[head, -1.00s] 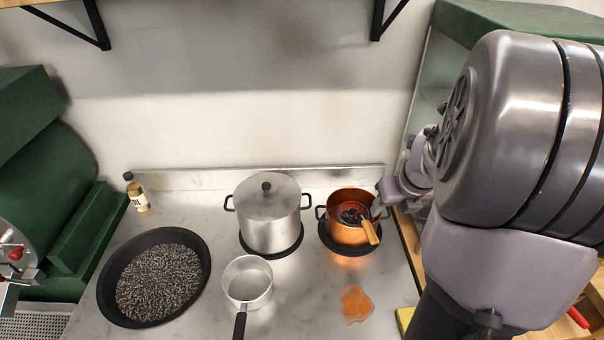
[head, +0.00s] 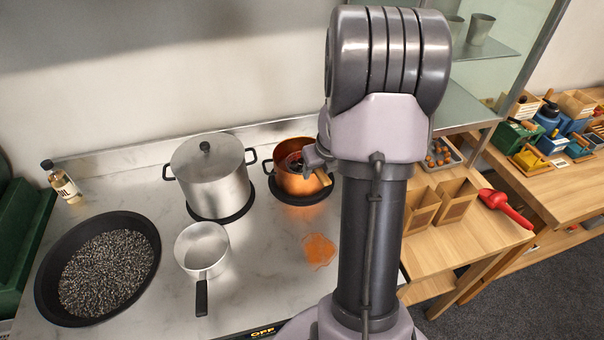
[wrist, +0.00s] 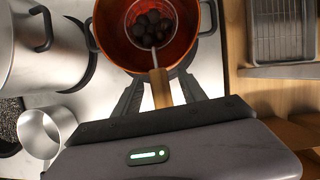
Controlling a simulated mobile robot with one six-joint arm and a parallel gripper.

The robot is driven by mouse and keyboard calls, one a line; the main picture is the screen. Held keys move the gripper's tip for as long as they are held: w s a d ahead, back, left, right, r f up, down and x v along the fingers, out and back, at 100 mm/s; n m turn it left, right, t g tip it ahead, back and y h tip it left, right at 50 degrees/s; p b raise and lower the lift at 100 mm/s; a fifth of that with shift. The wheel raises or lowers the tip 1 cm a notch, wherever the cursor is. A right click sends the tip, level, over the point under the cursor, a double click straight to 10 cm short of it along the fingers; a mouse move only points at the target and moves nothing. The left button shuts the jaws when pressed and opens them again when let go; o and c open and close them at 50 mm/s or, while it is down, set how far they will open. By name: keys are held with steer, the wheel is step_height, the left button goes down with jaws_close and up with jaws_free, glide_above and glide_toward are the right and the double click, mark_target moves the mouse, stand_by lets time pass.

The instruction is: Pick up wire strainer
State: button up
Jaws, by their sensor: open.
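The wire strainer (wrist: 153,47) rests in the copper pot (wrist: 108,55) with several dark chestnuts in its bowl. Its wooden handle (wrist: 161,88) points out over the pot's rim toward me. In the wrist view my gripper (wrist: 161,88) is open, with one dark finger on each side of the handle. I cannot tell whether the fingers touch it. In the head view the copper pot (head: 297,186) stands on a dark burner, and part of the wooden handle (head: 321,182) shows beside my arm.
A lidded steel pot (head: 212,183) stands left of the copper pot.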

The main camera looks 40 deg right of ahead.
jaws_close()
steer(key=shift+r, duration=0.1)
